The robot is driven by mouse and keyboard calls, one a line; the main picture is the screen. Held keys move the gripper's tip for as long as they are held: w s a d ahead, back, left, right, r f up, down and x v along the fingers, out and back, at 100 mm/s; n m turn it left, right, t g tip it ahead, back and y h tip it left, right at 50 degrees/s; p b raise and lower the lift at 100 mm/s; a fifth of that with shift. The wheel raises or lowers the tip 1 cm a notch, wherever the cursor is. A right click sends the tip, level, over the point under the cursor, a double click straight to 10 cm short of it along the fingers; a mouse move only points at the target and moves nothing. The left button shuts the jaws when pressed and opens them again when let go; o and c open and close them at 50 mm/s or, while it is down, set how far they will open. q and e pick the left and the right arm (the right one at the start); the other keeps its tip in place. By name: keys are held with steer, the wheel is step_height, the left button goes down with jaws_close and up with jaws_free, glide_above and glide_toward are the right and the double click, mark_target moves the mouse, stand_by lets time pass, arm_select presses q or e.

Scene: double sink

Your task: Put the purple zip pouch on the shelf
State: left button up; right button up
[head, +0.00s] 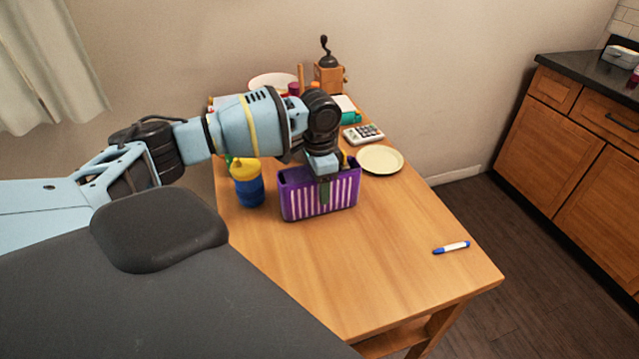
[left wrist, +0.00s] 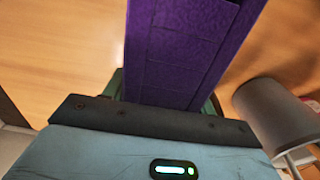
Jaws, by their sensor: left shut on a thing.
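The purple zip pouch (head: 318,200), with pale vertical stripes, stands upright at the table's left-middle in the head view. My left gripper (head: 324,185) reaches down on it from above and is shut on its upper part. In the left wrist view the pouch (left wrist: 185,50) fills the space between the fingers. I cannot tell whether its base touches the table. My right gripper is in neither view. No shelf is clearly seen, apart from a lower board (head: 405,338) under the table.
On the wooden table (head: 390,270) a blue and yellow bottle (head: 248,185) stands left of the pouch. A cream plate (head: 380,159), a calculator (head: 364,134) and a coffee grinder (head: 329,72) are behind. A marker (head: 451,247) lies at right. The front of the table is clear.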

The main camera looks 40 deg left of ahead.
arm_select(q)
steer(key=o, duration=1)
steer(key=shift+f, duration=0.15)
step_height(320, 180, up, 12)
steer(key=shift+p, duration=0.4)
